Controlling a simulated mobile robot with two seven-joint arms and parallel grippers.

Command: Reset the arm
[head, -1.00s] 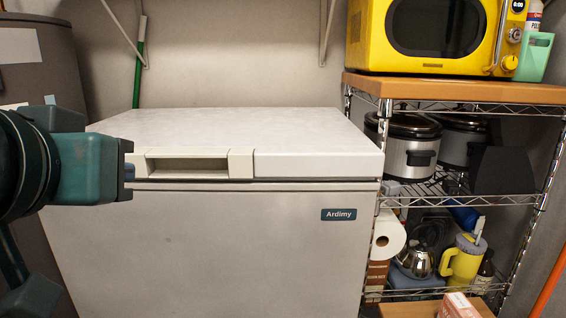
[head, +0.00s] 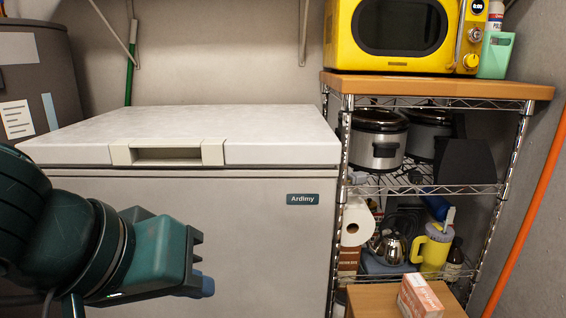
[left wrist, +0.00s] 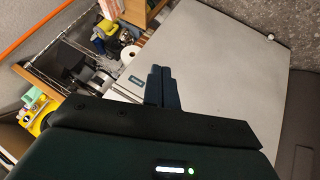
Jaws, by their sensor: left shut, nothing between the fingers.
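My left gripper (head: 200,284) is at the lower left of the head view, in front of the white chest freezer (head: 245,240) and below its lid. Its fingers are together with nothing between them, pointing right. In the left wrist view, the shut fingers (left wrist: 158,86) show in front of the freezer's pale front (left wrist: 225,60), apparently clear of it. The freezer's lid (head: 250,125) is closed, with a recessed handle (head: 168,154) at its front edge. My right gripper is not in view.
A wire shelf (head: 425,190) with a yellow microwave (head: 400,28), cookers and a yellow jug (head: 433,246) stands right of the freezer. A small box (head: 420,297) lies on a wooden top at the lower right. A dark cylinder (head: 40,75) stands back left.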

